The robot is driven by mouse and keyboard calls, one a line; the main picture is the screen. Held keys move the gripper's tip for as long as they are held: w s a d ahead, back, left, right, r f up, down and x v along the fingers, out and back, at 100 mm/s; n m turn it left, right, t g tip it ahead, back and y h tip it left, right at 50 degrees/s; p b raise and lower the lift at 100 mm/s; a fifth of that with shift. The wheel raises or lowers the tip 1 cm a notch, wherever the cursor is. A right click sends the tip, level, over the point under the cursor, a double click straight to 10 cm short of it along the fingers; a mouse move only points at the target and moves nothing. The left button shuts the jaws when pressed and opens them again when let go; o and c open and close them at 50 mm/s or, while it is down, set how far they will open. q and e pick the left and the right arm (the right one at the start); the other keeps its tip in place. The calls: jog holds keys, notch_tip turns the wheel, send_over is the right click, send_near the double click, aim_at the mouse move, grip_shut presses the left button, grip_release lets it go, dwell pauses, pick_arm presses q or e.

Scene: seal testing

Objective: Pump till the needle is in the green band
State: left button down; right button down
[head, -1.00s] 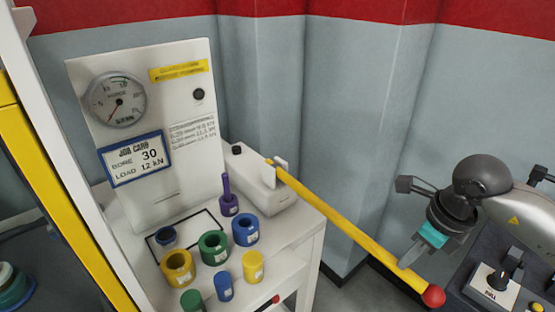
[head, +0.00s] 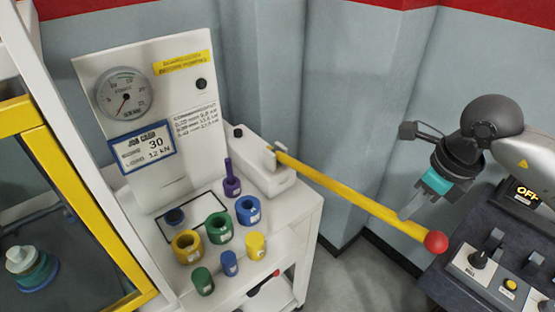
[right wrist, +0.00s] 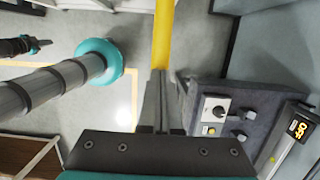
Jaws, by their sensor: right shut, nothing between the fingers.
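The round pressure gauge (head: 122,93) is on the white panel at the left of the head view. In the right wrist view the lever (right wrist: 163,35) runs just beyond the shut fingertips.
Several coloured bushings, including a green one (head: 219,227), stand on the cart in front of the panel. A job card (head: 142,147) reads bore 30, load 12 kN. A dark control box (head: 455,285) with an OFF display stands at the right, close to the ball.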

notch_tip(320, 180, down, 13)
jog(key=b, duration=1.2)
notch_tip(320, 180, up, 13)
jog(key=p, duration=1)
jog(key=shift+r, duration=0.2)
jog(key=shift+f, duration=0.15)
notch_tip(320, 180, down, 13)
jog(key=b, duration=1.2)
jog(key=shift+s+d+f, duration=0.15)
jog(key=shift+s+f, duration=0.05)
jog(key=shift+s, duration=0.05)
jog(key=r+p, duration=0.3)
jog(key=r, duration=0.1)
jog(key=r+p, duration=0.3)
jog(key=r, duration=0.2)
jog(key=r+p, duration=0.4)
jog(key=shift+w+a+r, duration=0.2)
jog(key=shift+w+r, duration=0.05)
jog(key=shift+r, duration=0.05)
jog(key=shift+f, duration=0.1)
